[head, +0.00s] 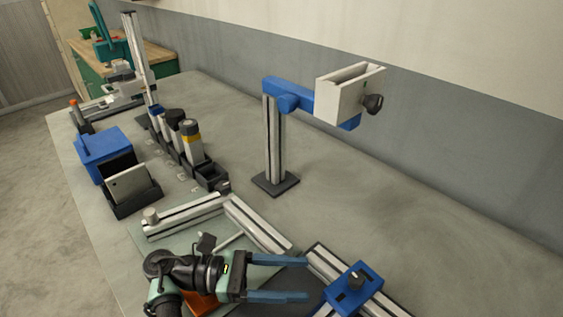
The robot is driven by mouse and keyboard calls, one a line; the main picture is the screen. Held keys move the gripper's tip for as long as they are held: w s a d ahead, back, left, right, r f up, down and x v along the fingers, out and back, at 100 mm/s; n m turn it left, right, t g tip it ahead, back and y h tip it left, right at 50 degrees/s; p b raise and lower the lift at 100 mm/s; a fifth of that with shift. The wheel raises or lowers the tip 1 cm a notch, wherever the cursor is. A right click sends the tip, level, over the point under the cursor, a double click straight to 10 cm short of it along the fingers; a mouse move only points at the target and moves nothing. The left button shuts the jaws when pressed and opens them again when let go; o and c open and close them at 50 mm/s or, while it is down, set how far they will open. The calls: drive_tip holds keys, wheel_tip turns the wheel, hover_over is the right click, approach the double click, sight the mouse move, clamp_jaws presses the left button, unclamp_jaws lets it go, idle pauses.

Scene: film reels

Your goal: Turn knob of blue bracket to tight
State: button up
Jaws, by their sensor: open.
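A blue bracket (344,299) sits across a silver rail at the bottom right. A second blue piece (290,93) is an arm on an upright post (273,140), carrying a white block (345,92) with a dark knob (373,103).
Silver rails (255,224) lie on the table left of the bracket. A blue box (103,146), a dark holder with a pale panel (128,183) and a row of canisters (192,143) stand at the left. The table right of the post is clear.

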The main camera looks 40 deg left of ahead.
drive_tip(key=shift+v, duration=0.8)
drive_tip(key=shift+w, duration=0.1)
